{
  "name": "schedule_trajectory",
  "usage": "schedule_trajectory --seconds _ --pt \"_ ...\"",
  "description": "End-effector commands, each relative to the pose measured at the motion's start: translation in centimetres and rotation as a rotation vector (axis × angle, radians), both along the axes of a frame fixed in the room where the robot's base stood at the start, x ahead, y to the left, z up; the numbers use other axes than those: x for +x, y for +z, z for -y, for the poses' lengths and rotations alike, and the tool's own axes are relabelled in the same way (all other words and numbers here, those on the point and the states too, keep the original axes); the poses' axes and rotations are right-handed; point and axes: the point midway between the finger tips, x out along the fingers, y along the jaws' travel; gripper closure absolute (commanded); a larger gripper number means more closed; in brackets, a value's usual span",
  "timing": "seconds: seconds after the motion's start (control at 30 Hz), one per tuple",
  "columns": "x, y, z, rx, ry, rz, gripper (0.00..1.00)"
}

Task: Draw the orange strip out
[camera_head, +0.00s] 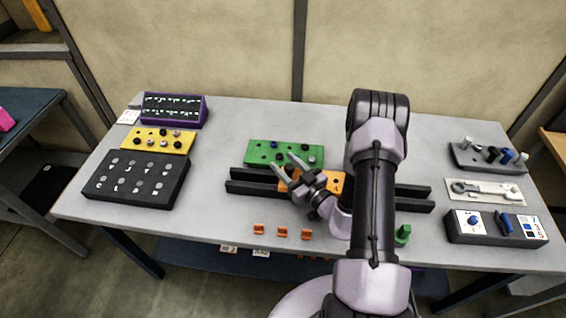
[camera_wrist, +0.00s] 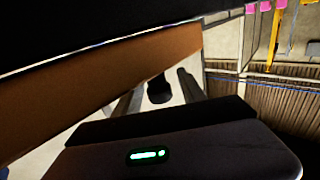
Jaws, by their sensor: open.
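The orange strip (camera_head: 336,182) lies between two dark parallel rails (camera_head: 408,205) at the middle of the table in the head view. My gripper and arm cover part of it. My gripper (camera_head: 283,162) is open, its two fingers pointing up and left above the strip's left part. I cannot tell whether they touch it. In the wrist view a broad orange-brown surface (camera_wrist: 110,85), probably the strip, crosses the upper left. Two grey fingers and a dark round knob (camera_wrist: 158,90) show beyond it.
A green board (camera_head: 262,149) with knobs stands just behind the rails. Several small orange clips (camera_head: 282,233) lie in front. A green knobbed piece (camera_head: 403,235) is right of my arm. Panels fill the left; tool trays and a blue-knobbed box (camera_head: 495,228) stand right.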

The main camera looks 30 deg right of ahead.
Motion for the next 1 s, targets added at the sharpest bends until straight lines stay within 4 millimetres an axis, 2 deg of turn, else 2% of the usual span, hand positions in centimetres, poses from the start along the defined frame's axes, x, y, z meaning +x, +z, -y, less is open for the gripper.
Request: schedule_trajectory --seconds 0.13,0.37,0.4,0.63,1.0 --pt "1.09 0.04 -0.25 0.000 0.000 0.001 0.52" --pt "1.23 0.06 -0.27 0.000 0.000 0.000 0.52" --pt "1.22 0.06 -0.27 0.000 0.000 0.000 0.54" --pt "1.20 0.05 -0.26 0.000 0.000 0.000 0.99" --pt "1.18 0.03 -0.27 0.000 0.001 0.000 1.00"
